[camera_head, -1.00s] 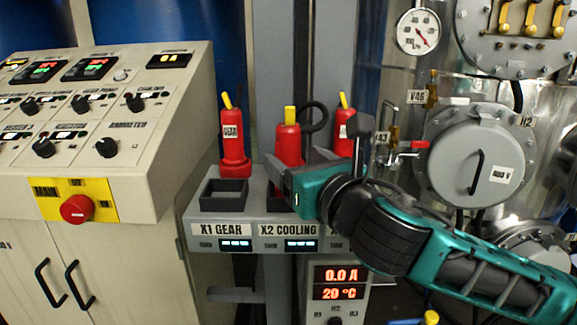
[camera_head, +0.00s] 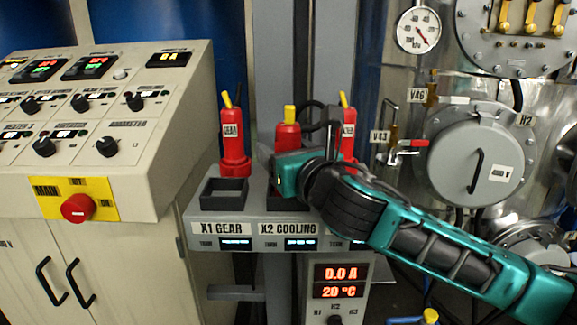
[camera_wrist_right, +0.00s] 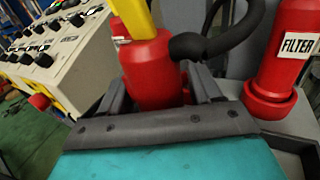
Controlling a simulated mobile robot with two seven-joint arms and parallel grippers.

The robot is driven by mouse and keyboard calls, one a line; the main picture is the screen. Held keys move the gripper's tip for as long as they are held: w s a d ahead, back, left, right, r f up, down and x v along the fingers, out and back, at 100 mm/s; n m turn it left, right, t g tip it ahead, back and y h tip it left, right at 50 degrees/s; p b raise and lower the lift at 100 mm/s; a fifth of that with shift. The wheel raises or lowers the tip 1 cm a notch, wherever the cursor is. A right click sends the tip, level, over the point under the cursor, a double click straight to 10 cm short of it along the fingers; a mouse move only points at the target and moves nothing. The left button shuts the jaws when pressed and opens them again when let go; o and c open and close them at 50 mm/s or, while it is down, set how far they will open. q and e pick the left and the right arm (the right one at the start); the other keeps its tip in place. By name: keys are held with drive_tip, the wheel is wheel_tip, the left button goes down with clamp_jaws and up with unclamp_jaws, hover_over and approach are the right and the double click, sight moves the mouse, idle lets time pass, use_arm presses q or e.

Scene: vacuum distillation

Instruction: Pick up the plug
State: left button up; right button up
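The middle plug, red with a yellow top, (camera_head: 288,133) stands upright above the X2 COOLING socket. My right gripper (camera_head: 281,173) is at its lower body and hides its base in the head view. In the right wrist view the red plug body (camera_wrist_right: 152,72) stands between the two fingers (camera_wrist_right: 158,92). The fingers look spread, one on each side; whether either touches the plug is hard to tell. The left gripper is not in view.
A red GEAR plug (camera_head: 234,140) stands left, behind the empty X1 GEAR socket (camera_head: 223,190). Another red plug, labelled FILTER (camera_wrist_right: 282,55), stands close on the right. A dark cable loops behind the middle plug. The control panel (camera_head: 150,185) is at left, steel vessels at right.

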clamp_jaws()
idle(0.4)
drive_tip(key=shift+r, duration=0.15)
wheel_tip(320, 180, up, 20)
drive_tip(key=p, duration=0.1)
idle(0.4)
